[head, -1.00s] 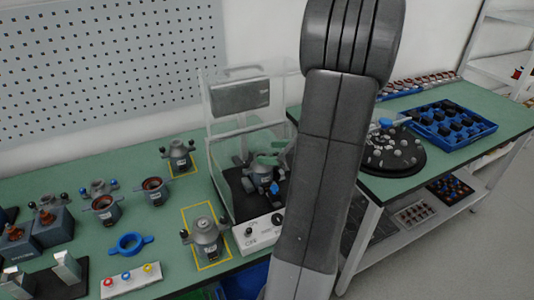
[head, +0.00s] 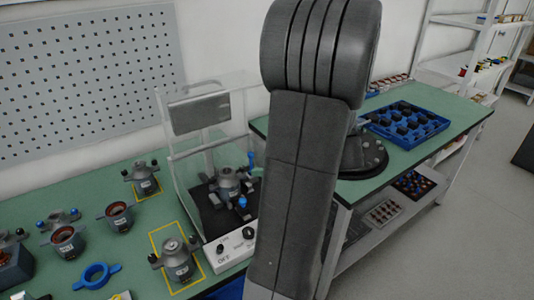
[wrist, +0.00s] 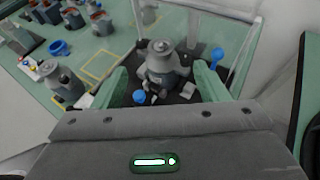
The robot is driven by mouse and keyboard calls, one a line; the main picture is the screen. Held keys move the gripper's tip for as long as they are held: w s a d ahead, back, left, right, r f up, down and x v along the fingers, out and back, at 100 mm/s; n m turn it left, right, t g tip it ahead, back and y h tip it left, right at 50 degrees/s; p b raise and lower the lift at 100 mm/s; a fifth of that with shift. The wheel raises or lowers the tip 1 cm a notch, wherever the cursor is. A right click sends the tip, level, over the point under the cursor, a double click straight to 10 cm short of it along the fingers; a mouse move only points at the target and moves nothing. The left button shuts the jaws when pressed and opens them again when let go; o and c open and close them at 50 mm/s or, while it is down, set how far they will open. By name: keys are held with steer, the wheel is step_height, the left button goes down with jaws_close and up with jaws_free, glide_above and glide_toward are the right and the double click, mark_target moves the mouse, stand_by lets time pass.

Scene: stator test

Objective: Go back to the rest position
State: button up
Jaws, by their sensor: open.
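My gripper (wrist: 161,68) is open, its two green fingers apart with nothing held between them. In the wrist view a grey stator unit (wrist: 163,65) shows beyond and between the fingers; whether they touch it cannot be told. In the head view this unit (head: 229,184) stands upright on the black base inside the clear-walled test station (head: 208,130), with blue-ended levers beside it. My arm covers the middle of the head view, and my gripper is hidden there.
A white switch box (head: 232,249) fronts the station. Another grey unit (head: 178,262) stands in a yellow-outlined square to its left. More units and a blue ring (head: 97,275) lie further left. A second table to the right bears a blue tray (head: 408,125) and a black round plate (head: 365,158).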

mark_target(228, 170)
steer(key=x, duration=1.2)
steer(key=shift+f, duration=0.65)
steer(key=shift+r, duration=0.4)
